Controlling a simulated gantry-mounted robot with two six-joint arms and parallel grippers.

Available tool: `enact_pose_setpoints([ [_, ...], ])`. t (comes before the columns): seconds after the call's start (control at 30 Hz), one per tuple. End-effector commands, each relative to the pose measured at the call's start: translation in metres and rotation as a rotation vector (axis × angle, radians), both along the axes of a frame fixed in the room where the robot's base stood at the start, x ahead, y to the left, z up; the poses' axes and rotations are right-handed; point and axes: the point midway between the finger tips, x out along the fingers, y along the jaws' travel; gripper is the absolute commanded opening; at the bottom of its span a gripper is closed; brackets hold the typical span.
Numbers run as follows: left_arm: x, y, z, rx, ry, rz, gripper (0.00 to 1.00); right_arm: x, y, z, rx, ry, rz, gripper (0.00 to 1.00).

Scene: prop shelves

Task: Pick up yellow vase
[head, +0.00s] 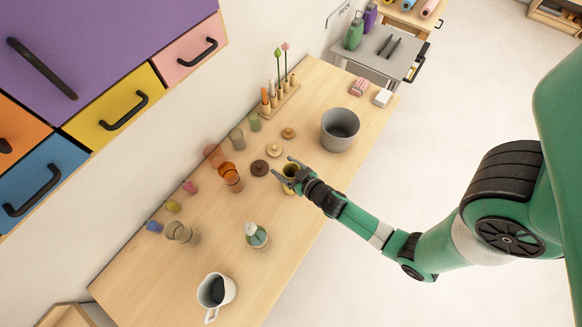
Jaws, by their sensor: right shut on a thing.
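The yellow vase (290,170) is a small yellow vessel with a dark opening, on or just above the middle of the wooden table. My right gripper (287,177) reaches in from the right, with its dark fingers around the vase. It is shut on the vase, and the fingers and wrist hide part of its side. I cannot tell whether the vase touches the table. My left gripper is not in view.
On the wooden table (205,250), a grey pot (340,128) stands right of the vase. A brown lid (260,168) and an orange glass (230,176) are close on its left.

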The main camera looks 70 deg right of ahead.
Motion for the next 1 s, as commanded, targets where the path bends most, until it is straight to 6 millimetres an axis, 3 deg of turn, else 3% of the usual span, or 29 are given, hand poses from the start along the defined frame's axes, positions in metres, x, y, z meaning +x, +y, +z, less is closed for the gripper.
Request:
enact_pose_setpoints([
  [0.03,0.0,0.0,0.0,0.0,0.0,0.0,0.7,0.0,0.0,0.0,0.0,0.0,0.0,0.21],
  [0.17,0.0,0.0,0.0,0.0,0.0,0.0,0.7,0.0,0.0,0.0,0.0,0.0,0.0,0.0],
  [0.67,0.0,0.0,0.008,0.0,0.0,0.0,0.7,0.0,0.0,0.011,-0.002,-0.003,0.0,0.0],
  [0.83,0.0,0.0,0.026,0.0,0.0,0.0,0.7,0.001,0.0,0.039,-0.001,-0.005,0.001,0.0],
  [1.0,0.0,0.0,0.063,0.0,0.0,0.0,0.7,-0.033,0.009,0.083,0.001,-0.001,-0.003,0.0],
])
